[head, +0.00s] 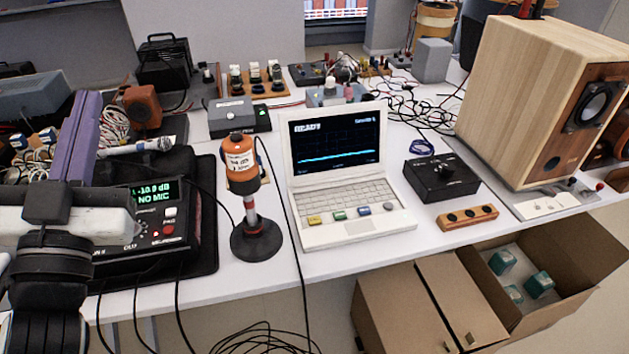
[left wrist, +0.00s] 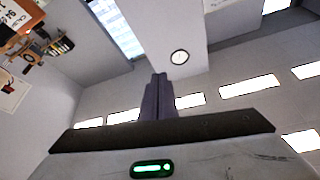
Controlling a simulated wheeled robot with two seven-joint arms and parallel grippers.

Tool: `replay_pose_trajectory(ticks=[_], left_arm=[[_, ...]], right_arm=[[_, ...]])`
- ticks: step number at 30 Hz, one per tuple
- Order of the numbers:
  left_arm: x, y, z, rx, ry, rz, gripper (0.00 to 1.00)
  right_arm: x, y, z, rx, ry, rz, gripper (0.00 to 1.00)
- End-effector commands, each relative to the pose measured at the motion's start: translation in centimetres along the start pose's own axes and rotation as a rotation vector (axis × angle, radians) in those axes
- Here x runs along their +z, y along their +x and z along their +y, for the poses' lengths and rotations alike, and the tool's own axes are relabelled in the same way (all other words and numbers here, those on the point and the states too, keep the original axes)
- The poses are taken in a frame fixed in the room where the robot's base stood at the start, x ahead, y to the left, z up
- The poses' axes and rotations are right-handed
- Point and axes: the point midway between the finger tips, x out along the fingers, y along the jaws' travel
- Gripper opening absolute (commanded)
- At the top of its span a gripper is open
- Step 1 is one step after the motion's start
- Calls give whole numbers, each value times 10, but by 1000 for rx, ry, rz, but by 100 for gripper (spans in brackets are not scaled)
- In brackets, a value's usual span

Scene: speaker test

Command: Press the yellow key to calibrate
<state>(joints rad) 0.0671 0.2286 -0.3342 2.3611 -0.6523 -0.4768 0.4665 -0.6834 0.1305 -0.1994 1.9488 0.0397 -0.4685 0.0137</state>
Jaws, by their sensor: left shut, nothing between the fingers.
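The yellow key (head: 314,220) is at the front left of the white laptop-like analyser (head: 336,234), in a row with a green, a blue and a grey key. The analyser's open screen (head: 336,142) reads "READY" above a bright trace. My left gripper (head: 88,98) is at the left of the head view, well away from the yellow key, with its purple fingers together and empty. The shut fingers also show in the left wrist view (left wrist: 158,80), against a wall with a clock. My right gripper is in neither view.
An orange-topped microphone (head: 238,158) on a round stand is between my left gripper and the analyser. A black meter (head: 155,239) reads "-10.0 dB NO MIC". A black knob box (head: 441,181) and a wooden speaker (head: 521,95) are to the right. Cables hang at the front.

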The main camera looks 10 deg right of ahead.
Motion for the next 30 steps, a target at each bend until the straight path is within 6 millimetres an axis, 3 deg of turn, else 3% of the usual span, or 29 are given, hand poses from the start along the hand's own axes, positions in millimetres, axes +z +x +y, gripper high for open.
replay_pose_trajectory(ticks=[1, 6, 8, 12, 18, 24, 30], left_arm=[[34, -12, -5, -21, -18, -121, 0], [138, -72, -10, -49, -56, -521, 0], [169, -101, -7, -41, -67, -657, 0], [229, -178, 6, 8, -87, -959, 0], [281, -285, 38, 130, -124, -1283, 0], [326, -371, 82, 258, -196, -1413, 0], [358, -395, 115, 281, -263, -1293, 0]], right_arm=[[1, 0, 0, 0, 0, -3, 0], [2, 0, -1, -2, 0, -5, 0], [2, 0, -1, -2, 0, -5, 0], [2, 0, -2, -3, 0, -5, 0], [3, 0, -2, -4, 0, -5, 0], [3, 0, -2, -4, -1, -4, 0], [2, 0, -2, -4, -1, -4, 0]])
